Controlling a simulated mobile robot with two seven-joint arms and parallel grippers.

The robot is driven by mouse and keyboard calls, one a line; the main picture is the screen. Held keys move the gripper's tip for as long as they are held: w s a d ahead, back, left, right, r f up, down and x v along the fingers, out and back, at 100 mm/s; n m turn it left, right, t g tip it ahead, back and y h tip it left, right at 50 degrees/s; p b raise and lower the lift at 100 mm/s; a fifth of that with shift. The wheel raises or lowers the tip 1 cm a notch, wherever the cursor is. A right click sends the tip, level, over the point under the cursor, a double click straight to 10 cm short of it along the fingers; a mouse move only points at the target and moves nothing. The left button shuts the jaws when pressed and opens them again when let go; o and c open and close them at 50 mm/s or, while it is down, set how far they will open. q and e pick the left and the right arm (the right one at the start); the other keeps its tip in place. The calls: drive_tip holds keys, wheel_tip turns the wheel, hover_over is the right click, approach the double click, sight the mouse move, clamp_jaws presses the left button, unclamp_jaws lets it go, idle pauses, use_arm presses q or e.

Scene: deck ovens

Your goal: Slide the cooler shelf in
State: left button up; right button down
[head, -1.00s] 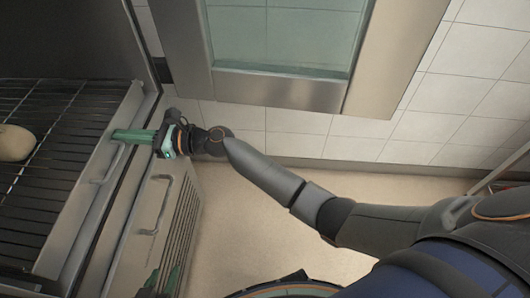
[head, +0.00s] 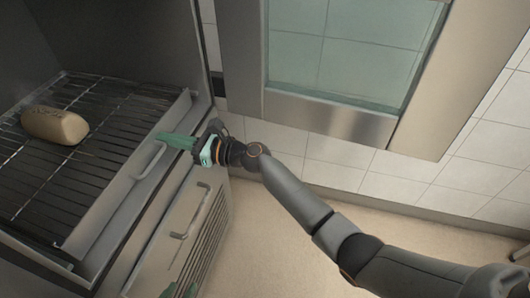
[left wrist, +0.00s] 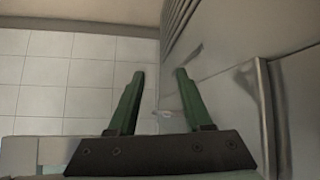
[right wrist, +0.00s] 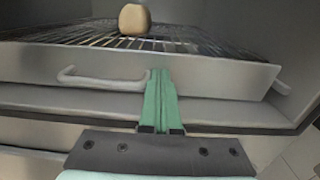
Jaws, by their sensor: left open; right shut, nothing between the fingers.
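The cooler shelf is a wire rack (head: 105,110) with a metal front panel (head: 112,205) and a bar handle (head: 150,162). A brown loaf (head: 54,125) lies on the rack. My right gripper (head: 165,138) is shut and empty, its fingers pointing at the front panel. In the right wrist view its fingertips (right wrist: 160,72) are at the panel, close beside one end of the handle (right wrist: 100,78); contact is unclear. My left gripper (head: 180,291) shows low in the head view. In the left wrist view its fingers (left wrist: 160,74) are open and empty.
Below the shelf is a cabinet front with another handle (head: 190,212) and a vent grille (head: 212,240). A metal-framed glass panel (head: 340,60) stands at the back right. Pale floor (head: 300,235) in front is clear.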

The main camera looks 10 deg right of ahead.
drive_tip(key=shift+d+r, duration=0.2)
drive_tip(key=shift+r, duration=0.1)
use_arm(q)
drive_tip(key=shift+w+r+p, duration=0.1)
drive_tip(key=shift+r+p, duration=0.5)
drive_tip(key=shift+p, duration=0.5)
use_arm(e)
drive_tip(key=v, duration=1.2)
drive_tip(key=shift+f, duration=0.3)
use_arm(q)
drive_tip(key=shift+d, duration=0.2)
use_arm(e)
drive_tip(key=shift+s+d, duration=0.15)
